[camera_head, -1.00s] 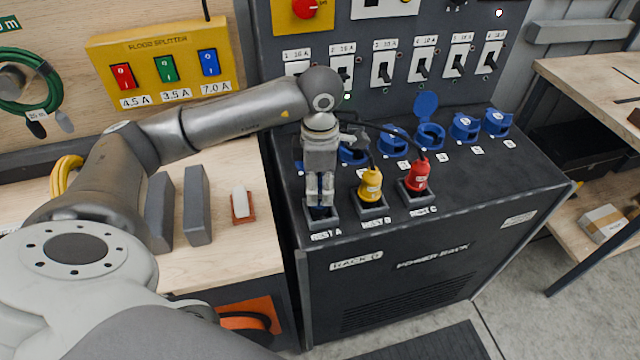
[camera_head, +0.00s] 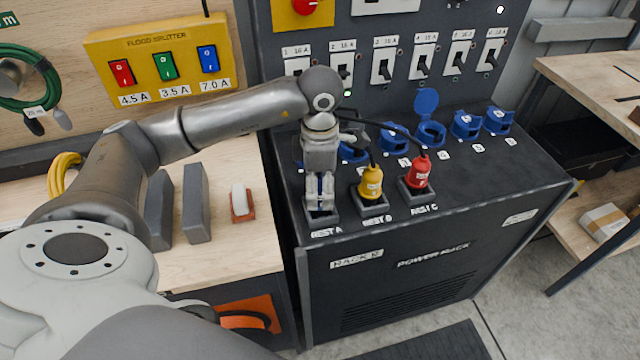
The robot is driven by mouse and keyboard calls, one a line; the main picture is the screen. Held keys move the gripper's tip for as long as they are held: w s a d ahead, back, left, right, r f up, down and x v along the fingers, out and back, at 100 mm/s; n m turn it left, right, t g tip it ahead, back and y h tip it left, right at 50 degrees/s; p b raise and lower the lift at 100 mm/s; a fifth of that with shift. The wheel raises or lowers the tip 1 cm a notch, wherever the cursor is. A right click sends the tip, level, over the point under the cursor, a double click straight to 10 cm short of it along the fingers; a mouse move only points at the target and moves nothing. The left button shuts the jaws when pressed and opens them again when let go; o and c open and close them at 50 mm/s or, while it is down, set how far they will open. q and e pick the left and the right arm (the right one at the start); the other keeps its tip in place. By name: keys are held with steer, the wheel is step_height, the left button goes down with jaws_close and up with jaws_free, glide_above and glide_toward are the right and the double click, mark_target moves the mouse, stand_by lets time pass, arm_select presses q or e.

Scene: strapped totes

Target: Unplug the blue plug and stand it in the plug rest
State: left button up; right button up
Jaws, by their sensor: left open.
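My left gripper (camera_head: 320,192) points down over the rest marked REST A (camera_head: 323,217), at the left front of the black power rack. Its jaws are open, with the fingertips low at the rest. The blue plug is mostly hidden by the fingers; only dark blue traces show between them, so I cannot tell exactly how it sits. A yellow plug (camera_head: 371,182) stands upright in REST B, and a red plug (camera_head: 417,173) stands upright in REST C. My right gripper is not in view.
Several blue sockets (camera_head: 466,126) line the rack top behind the rests; one has its lid (camera_head: 426,103) raised. Dark cables arch behind the yellow and red plugs. Grey blocks (camera_head: 197,203) stand on the wooden bench at left.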

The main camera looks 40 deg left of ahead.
arm_select(q)
step_height(320, 180, up, 12)
stand_by(0.6)
